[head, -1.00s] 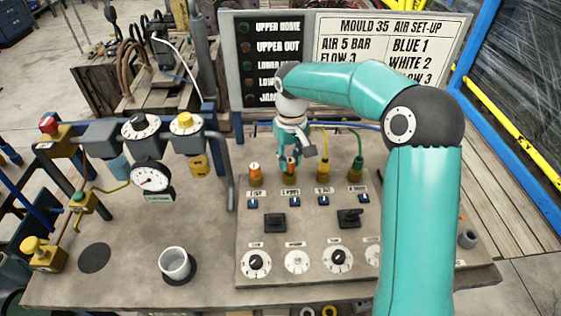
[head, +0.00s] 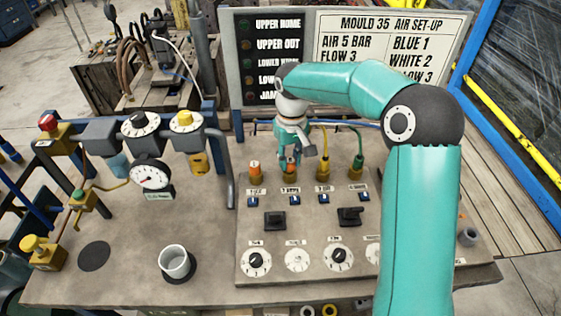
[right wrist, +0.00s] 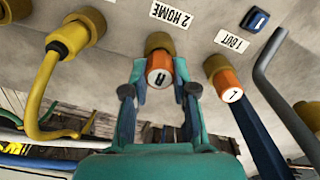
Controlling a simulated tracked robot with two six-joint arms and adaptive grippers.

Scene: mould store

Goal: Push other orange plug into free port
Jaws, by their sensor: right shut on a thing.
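An orange plug marked R (right wrist: 160,78) stands at the brass port labelled 2 HOME (right wrist: 157,43) in the right wrist view, in line with it. How deep it sits I cannot tell. My right gripper (right wrist: 160,92) is shut on this plug, one finger on each side; in the head view the gripper (head: 290,160) hides most of plug and port. Another orange plug, marked L (right wrist: 230,93), sits in the neighbouring port 1 OUT (right wrist: 215,64); it also shows in the head view (head: 255,167). My left gripper is in neither current view.
A yellow hose (head: 323,140) and a green hose (head: 359,143) occupy the ports to the right. A bent grey pipe (head: 226,160) stands left of the panel. Switches and dials lie in front of the ports. A white cup (head: 174,262) stands on the bench.

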